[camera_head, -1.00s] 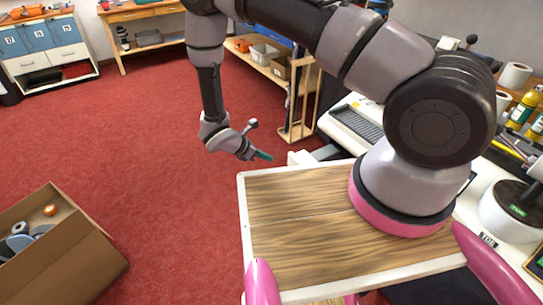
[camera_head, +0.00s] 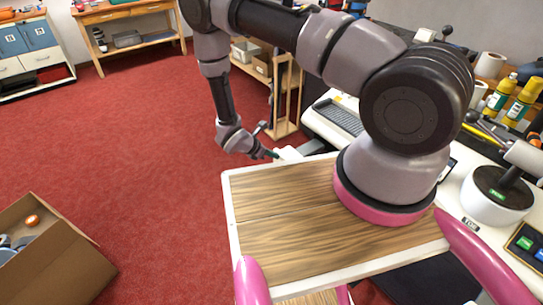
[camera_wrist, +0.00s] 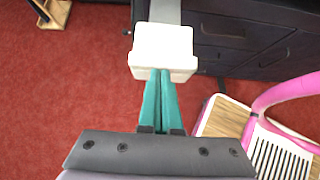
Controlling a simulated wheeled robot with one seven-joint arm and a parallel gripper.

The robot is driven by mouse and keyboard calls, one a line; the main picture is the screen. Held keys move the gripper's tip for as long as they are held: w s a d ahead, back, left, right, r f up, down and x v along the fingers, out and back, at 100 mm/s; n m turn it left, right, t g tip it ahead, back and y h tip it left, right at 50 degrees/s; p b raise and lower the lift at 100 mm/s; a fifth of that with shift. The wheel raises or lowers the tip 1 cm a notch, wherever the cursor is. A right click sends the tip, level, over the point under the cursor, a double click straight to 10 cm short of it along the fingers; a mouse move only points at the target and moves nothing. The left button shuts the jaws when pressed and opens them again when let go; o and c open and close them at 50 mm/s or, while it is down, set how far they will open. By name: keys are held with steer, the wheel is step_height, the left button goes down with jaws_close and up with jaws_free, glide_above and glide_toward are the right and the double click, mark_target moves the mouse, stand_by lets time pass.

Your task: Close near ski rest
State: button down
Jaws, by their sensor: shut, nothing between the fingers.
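The near ski rest is a white block (camera_wrist: 163,48) on a flat grey arm (camera_wrist: 167,10) that sticks out from the bench side. In the head view the block (camera_head: 288,153) shows just behind my wooden top, with its grey arm (camera_head: 310,147) running to the bench. My gripper (camera_wrist: 161,76) is shut, its teal fingers together and empty. The fingertips are at the block's near face and appear to touch it. In the head view my gripper (camera_head: 275,155) sits just left of the block.
The white bench (camera_head: 325,128) with a dark drawer front (camera_wrist: 245,35) stands to the right. A wooden rack (camera_head: 287,100) stands behind my gripper. A cardboard box (camera_head: 60,265) is on the red floor at left. The floor left of my gripper is clear.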

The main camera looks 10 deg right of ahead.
glide_above(307, 148)
steer(key=shift+a, duration=0.1)
stand_by(0.5)
